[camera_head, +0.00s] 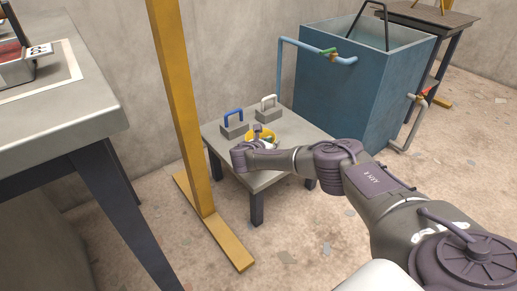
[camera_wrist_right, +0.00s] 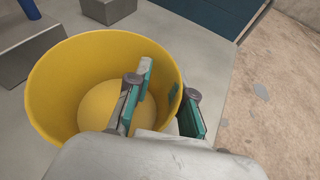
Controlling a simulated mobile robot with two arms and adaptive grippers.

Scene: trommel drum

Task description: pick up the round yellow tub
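The round yellow tub (camera_head: 270,133) stands upright on a small grey table (camera_head: 222,150), partly hidden behind my right wrist in the head view. In the right wrist view the open, empty tub (camera_wrist_right: 75,62) fills the left half. My right gripper (camera_wrist_right: 165,92) is over the tub's near right rim. One teal-padded finger is inside the tub and the other is outside the wall. The fingers are apart with the rim between them, and a gap shows beside the inner finger. My left gripper is not in view.
A block with a blue handle (camera_head: 234,124) and one with a white handle (camera_head: 268,106) stand behind the tub. A yellow post (camera_head: 178,100) rises left of the small table. A blue tank (camera_head: 345,95) with pipes stands behind right. A larger workbench (camera_head: 60,120) is at left.

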